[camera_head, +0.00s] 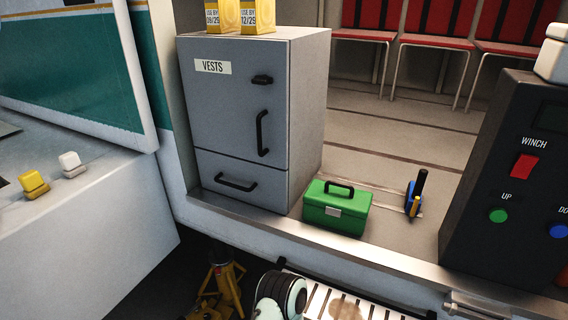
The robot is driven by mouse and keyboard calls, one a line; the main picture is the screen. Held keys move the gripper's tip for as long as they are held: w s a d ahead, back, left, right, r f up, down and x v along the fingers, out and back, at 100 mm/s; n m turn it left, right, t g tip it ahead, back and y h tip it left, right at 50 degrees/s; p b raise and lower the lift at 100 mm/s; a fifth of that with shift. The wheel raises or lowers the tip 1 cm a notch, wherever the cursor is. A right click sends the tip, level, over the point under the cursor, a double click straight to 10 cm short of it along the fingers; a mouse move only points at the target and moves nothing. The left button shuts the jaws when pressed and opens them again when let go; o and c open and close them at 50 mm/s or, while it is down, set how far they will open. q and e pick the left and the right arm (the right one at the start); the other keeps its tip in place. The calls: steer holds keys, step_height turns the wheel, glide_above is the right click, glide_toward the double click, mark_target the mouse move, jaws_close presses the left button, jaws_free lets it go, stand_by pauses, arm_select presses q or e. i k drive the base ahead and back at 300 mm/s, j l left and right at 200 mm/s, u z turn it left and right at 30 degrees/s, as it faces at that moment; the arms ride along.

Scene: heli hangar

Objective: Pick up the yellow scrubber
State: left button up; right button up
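A small yellow block-shaped thing (34,184), which looks like the yellow scrubber, rests on the white ledge at the far left. It has a yellow upper part on a darker yellow base. A similar white-topped one (70,164) stands just behind it to the right. No gripper shows near either of them. A white and dark rounded arm part (282,296), which seems to be mine, shows at the bottom edge. Neither gripper's fingers are in view.
A grey cabinet marked VESTS (235,120) carries two yellow cartons (257,16). A green toolbox (337,207) and a blue-black tool with a yellow part (413,198) stand right of it. A dark winch panel (520,180) is at right. A yellow stand (224,285) is below.

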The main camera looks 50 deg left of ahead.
mark_target(34, 186)
steer(key=u, duration=3.25)
steer(key=j+z, duration=0.1)
steer(key=z, duration=1.6)
steer(key=u, duration=1.7)
steer(key=i+u, duration=0.1)
